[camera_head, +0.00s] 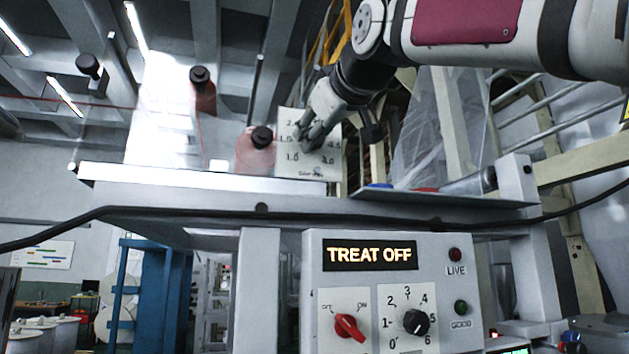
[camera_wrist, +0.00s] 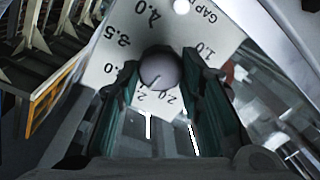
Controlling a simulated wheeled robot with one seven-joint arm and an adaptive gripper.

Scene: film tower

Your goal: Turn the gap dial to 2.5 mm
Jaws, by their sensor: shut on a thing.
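The gap dial's white plate (camera_head: 294,117) stands above the shelf in the head view, printed with numbers such as 1.0 and 1.5. My gripper (camera_head: 313,138) reaches it from the upper right and covers the dial's middle. In the wrist view, the round grey knob (camera_wrist: 160,67) sits between the two dark fingers of my gripper (camera_wrist: 161,82), which is shut on it. The plate (camera_wrist: 112,47) shows 4.0, 3.5 and 2.0 around the knob. A thin dark mark shows on the knob's lower part; which number it points at I cannot tell surely.
Below the shelf (camera_head: 210,176) is a control box (camera_head: 385,260) reading TREAT OFF, with a red switch (camera_head: 349,327) and a black knob (camera_head: 416,322). A black cable (camera_head: 180,212) runs along the shelf.

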